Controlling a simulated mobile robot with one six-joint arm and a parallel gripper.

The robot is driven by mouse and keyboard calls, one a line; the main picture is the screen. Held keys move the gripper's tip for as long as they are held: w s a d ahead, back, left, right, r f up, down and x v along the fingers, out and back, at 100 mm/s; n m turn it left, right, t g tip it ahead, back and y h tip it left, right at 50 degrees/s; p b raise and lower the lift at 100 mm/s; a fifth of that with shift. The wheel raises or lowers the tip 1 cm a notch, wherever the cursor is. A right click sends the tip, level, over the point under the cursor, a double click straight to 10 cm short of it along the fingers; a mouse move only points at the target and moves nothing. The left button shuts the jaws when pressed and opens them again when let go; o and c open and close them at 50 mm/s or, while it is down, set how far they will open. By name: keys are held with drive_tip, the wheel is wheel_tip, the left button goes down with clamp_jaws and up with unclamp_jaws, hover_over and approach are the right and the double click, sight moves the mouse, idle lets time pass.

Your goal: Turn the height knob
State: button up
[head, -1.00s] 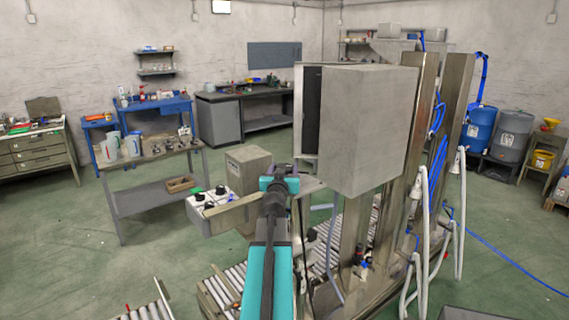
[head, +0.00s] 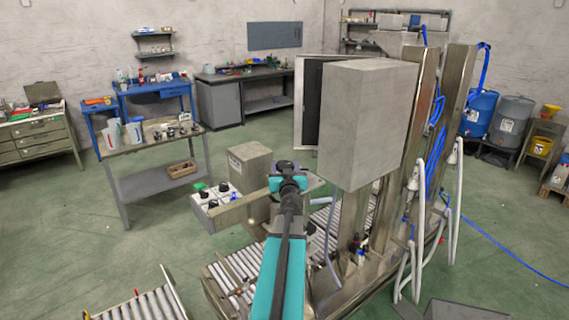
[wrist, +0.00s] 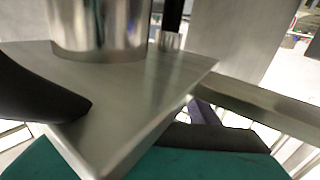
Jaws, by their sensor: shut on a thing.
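My gripper (head: 287,170) is beside the grey box-fronted filling machine (head: 368,125), at a small metal plate left of its columns. In the wrist view, this bright metal plate (wrist: 140,85) fills the middle, with a shiny metal cylinder (wrist: 98,22) standing on it. Dark finger-like parts show at the left and lower right of the plate, above my teal gripper body. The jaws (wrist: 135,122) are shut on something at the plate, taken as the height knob. The knob is hidden, so its shape and angle cannot be told.
A control box with black knobs and a green button (head: 218,200) stands left of my gripper. A roller conveyor (head: 235,268) runs below. White hoses (head: 452,195) hang at the right. A workbench (head: 158,142) stands back left, with open floor before it.

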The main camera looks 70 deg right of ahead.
drive_tip(key=shift+s+n+t+y+b, duration=0.15)
drive_tip(key=shift+n+t+y+b, duration=0.35)
drive_tip(key=shift+t, duration=0.4)
drive_tip(key=shift+f+n+t+y+p, duration=0.15)
drive_tip(key=shift+n+t+y+p, duration=0.7)
drive_tip(key=shift+n+t, duration=0.2)
drive_tip(key=shift+t, duration=0.25)
drive_tip(key=shift+f+n+t+y, duration=0.2)
drive_tip(key=shift+n+t+y, duration=2.05)
drive_tip(key=shift+y, duration=0.7)
drive_tip(key=shift+n+t+y, duration=0.4)
drive_tip(key=shift+n+y, duration=1.2)
drive_tip(key=shift+y, duration=0.8)
drive_tip(key=shift+n+t+y, duration=0.35)
drive_tip(key=shift+n+y, duration=1.25)
drive_tip(key=shift+y, duration=0.8)
drive_tip(key=shift+a+n+g+y+b, duration=0.1)
drive_tip(key=shift+n+g+y+b, duration=0.5)
drive_tip(key=shift+n+y, duration=1)
drive_tip(key=shift+a+y, duration=0.1)
drive_tip(key=shift+y, duration=0.5)
